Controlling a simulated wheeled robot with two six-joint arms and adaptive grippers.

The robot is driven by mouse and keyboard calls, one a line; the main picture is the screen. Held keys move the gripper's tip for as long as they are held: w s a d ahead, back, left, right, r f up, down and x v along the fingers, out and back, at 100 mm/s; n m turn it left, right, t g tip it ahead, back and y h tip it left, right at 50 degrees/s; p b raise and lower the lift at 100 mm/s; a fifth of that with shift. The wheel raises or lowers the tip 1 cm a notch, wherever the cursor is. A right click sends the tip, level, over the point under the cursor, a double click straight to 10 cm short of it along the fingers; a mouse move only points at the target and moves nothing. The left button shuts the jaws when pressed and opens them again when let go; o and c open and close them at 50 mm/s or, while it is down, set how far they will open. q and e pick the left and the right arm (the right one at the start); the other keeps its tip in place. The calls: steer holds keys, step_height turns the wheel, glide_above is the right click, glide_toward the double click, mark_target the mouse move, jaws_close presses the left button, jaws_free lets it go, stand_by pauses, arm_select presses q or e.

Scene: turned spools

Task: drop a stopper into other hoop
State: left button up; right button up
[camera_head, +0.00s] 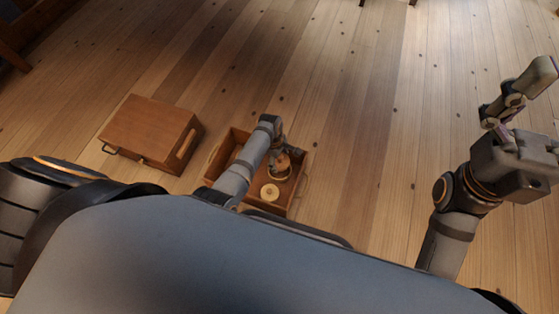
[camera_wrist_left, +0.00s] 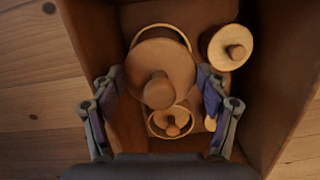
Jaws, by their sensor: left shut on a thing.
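My left gripper (camera_wrist_left: 160,92) is shut on a brown wooden stopper (camera_wrist_left: 172,62), a round disc with a knob. In the head view the left gripper (camera_head: 279,154) reaches down into an open wooden box. A pale-rimmed hoop (camera_wrist_left: 158,28) shows partly behind the held stopper, which hides much of it. A second hoop (camera_wrist_left: 152,124) lies nearer the wrist with a knobbed piece (camera_wrist_left: 173,130) inside its ring. Another pale round stopper with a knob (camera_wrist_left: 216,48) lies to the right. My right gripper (camera_head: 503,112) is raised at the right, away from the box; its jaws are unclear.
The open box (camera_head: 222,156) has upright walls close around the left gripper. A closed brown wooden case (camera_head: 150,125) with a handle stands to its left. The plank floor between the box and my right arm is clear.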

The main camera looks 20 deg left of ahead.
mark_target(280, 163)
arm_select(q)
steer(key=shift+f+b, duration=1.55)
steer(key=shift+b, duration=0.2)
steer(key=shift+r, duration=0.1)
steer(key=shift+p, duration=0.45)
steer(key=shift+f+b, duration=0.35)
steer(key=shift+f, duration=0.4)
steer(key=shift+f, duration=0.1)
